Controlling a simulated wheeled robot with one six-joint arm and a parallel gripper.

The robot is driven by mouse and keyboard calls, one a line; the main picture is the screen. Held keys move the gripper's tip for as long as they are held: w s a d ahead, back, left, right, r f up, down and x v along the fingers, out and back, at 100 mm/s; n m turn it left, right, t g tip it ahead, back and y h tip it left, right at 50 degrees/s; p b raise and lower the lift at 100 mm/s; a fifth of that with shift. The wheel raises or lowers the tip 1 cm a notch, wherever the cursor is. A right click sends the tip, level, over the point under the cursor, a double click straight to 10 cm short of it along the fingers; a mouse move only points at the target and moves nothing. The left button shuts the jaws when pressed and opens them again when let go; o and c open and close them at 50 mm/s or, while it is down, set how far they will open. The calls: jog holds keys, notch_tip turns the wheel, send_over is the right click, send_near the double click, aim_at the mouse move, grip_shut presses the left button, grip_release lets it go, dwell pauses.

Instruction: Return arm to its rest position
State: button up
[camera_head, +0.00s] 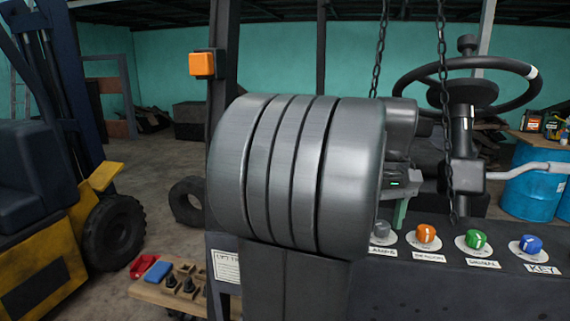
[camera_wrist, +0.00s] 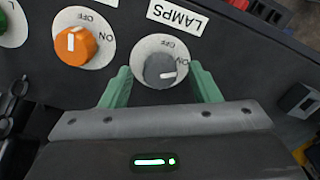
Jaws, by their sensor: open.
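My gripper (camera_wrist: 163,85) is open in the wrist view. Its two green fingers stand apart, on either side of the grey LAMPS knob (camera_wrist: 166,70), with nothing seen gripped between them. Whether the fingers touch the knob I cannot tell. The knob's white mark points toward the ON side. In the head view my arm's large grey joint fills the middle and hides most of the gripper; one green finger (camera_head: 400,213) shows just above the LAMPS knob (camera_head: 383,233).
The dark panel also carries an orange BEACON knob (camera_head: 426,234), a green SIGNAL knob (camera_head: 475,240) and a blue KEY knob (camera_head: 530,244). Chains hang near the steering wheel (camera_head: 467,85). A wooden board with switches (camera_head: 180,285) lies lower left. A yellow forklift (camera_head: 50,270) stands left.

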jog(key=n, duration=0.4)
jog(key=shift+r, duration=2.4)
